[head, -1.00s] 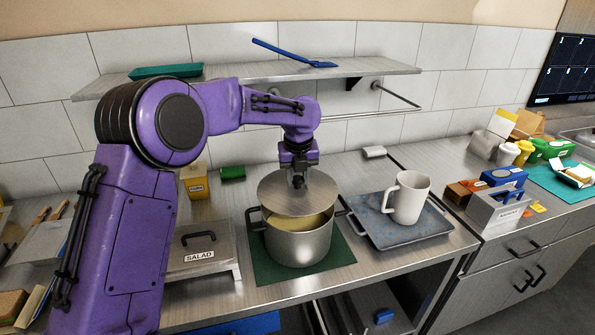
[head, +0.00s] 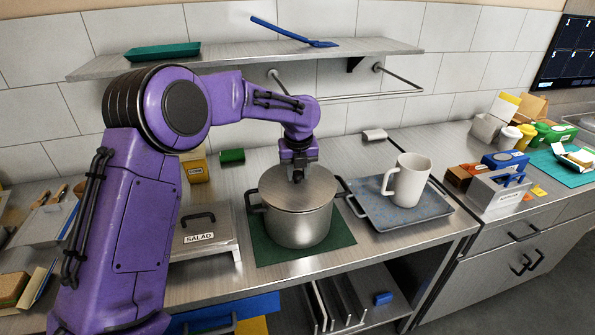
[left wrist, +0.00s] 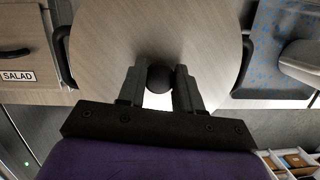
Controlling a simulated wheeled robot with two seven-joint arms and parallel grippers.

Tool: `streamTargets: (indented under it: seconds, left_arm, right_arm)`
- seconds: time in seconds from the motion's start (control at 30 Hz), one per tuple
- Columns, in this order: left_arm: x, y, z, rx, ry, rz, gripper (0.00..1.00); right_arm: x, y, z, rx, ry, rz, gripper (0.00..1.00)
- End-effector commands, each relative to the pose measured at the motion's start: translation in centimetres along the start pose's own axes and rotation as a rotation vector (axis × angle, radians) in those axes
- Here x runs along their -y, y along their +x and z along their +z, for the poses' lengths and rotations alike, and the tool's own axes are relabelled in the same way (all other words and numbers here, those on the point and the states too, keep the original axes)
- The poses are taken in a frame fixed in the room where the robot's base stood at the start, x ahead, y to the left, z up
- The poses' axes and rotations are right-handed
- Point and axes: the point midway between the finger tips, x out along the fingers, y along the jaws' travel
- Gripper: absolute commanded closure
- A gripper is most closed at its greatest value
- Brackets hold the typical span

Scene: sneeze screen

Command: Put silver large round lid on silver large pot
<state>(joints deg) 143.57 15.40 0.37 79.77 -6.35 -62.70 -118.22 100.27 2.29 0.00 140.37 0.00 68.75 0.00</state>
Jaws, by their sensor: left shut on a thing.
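The silver large round lid (head: 312,190) lies over the mouth of the silver large pot (head: 299,226) in the head view, and looks level and seated on the rim. The pot stands on a dark green mat (head: 333,242), and its contents are hidden. My left gripper (head: 297,177) is above the middle of the lid, shut on the lid's knob. In the left wrist view, the fingers (left wrist: 160,84) hold the round black knob (left wrist: 160,77) over the lid's surface (left wrist: 130,35). My right gripper is not in view.
A blue-speckled tray (head: 428,217) with a white jug (head: 408,180) stands close right of the pot. A steel container marked SALAD (head: 203,230) is at its left. A wall shelf (head: 230,62) runs behind above.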

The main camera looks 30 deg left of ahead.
Motion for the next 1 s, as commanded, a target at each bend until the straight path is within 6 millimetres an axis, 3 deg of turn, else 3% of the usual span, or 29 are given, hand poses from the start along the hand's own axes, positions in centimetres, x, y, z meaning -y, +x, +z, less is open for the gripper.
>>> streamTargets:
  seconds: [0.77,0.8,0.87,0.9,1.0]
  left_arm:
    - [0.0,1.0,-0.2,0.001,0.0,-0.001,1.0]
    - [0.0,1.0,-0.2,0.001,0.0,-0.001,0.62]
    - [0.0,1.0,-0.2,0.001,0.0,-0.001,0.43]
    - [0.0,1.0,-0.2,0.001,0.0,-0.001,0.36]
    - [0.0,1.0,-0.2,0.001,0.0,-0.001,0.36]
  right_arm:
    - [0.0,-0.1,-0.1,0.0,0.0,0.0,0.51]
    - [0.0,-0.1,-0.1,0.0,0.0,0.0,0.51]
    - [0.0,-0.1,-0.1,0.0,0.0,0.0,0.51]
    - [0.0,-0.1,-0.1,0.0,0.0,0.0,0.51]
    - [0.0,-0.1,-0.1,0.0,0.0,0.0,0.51]
